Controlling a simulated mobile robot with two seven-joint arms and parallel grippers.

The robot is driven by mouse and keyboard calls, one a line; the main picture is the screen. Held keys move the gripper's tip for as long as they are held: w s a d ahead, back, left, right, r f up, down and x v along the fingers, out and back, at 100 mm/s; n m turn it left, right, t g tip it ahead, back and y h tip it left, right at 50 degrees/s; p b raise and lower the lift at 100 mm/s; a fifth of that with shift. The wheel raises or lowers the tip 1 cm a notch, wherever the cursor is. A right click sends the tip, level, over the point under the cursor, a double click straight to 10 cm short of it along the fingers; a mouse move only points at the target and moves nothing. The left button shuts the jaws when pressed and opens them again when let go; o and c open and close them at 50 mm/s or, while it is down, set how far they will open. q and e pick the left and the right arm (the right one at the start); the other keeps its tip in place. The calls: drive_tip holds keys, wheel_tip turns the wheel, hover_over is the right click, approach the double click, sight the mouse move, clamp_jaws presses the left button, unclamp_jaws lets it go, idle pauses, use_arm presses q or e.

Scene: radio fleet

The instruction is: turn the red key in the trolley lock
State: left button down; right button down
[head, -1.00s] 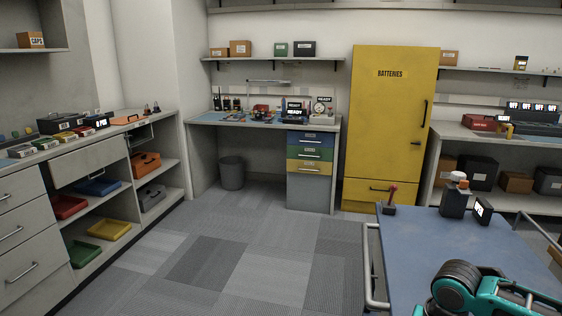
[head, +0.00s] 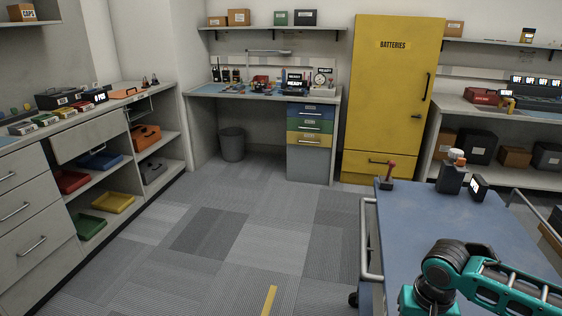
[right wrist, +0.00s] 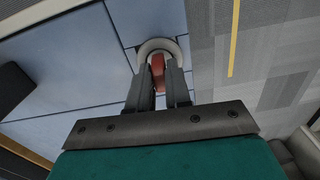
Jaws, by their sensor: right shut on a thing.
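The red key (right wrist: 158,70) sits in the round grey lock ring (right wrist: 171,45) on the blue trolley front, in the right wrist view. My right gripper (right wrist: 159,82) is shut on the key, with one dark finger on each side of it. The key's far end lies inside the ring; how far it is turned is hard to tell. In the head view the blue trolley (head: 420,222) stands at the right with my right arm over it; the key, lock and right fingertips are hidden there. My left gripper is in neither view.
On the trolley top are a red-knobbed lever (head: 389,175), a dark bottle-like item (head: 452,175) and a small black display (head: 478,187). A metal rail (head: 367,240) runs along its left side. The carpet (head: 225,240) to the left is clear.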

drive_tip(key=shift+n, duration=1)
drive_tip(key=shift+n, duration=1.1)
drive_tip(key=c, duration=1)
unclamp_jaws()
